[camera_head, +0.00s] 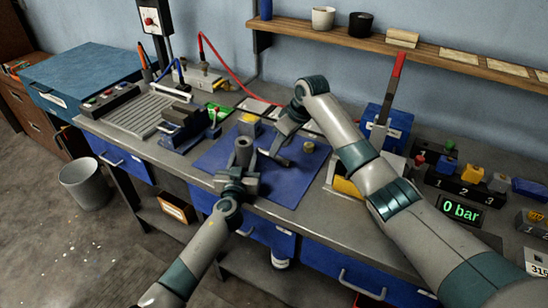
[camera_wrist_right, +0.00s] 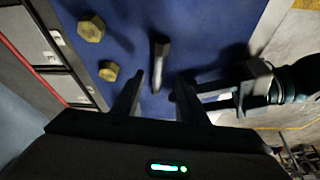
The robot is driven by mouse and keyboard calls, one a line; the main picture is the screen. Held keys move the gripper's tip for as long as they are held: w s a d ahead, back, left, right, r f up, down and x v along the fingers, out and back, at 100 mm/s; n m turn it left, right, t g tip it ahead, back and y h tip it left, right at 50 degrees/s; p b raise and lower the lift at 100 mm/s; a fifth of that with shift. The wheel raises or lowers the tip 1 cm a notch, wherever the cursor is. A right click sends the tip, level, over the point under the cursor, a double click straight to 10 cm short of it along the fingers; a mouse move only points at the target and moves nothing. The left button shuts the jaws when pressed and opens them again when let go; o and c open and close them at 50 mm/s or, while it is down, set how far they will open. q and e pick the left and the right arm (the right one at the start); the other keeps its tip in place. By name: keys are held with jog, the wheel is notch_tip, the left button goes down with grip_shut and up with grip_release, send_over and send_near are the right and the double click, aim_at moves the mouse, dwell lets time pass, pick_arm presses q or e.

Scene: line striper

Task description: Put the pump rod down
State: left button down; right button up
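A short dark metal bar with a bright end, which looks like the pump rod (camera_wrist_right: 158,65), is over or on the blue mat (camera_head: 213,160) in the right wrist view. My right gripper (camera_wrist_right: 160,85) is open, with a finger on either side of the bar and visible gaps between. In the head view my right gripper (camera_head: 275,150) is low over the middle of the mat. A grey upright cylinder (camera_head: 244,152) stands just beyond my left gripper (camera_head: 238,178). Whether the left fingers close on it is hidden. My left gripper also enters the right wrist view (camera_wrist_right: 225,95) from the right.
Brass hex pieces (camera_wrist_right: 92,27) lie on the mat near the right gripper. A vise (camera_head: 182,125) stands left of the mat. A blue unit with a red-tipped lever (camera_head: 395,90) and a "0 bar" display (camera_head: 460,211) stand right. The mat's front right is clear.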

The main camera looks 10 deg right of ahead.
jog(key=shift+x, duration=2.6)
jog(key=shift+w, duration=0.15)
jog(key=shift+r, duration=0.1)
grip_shut()
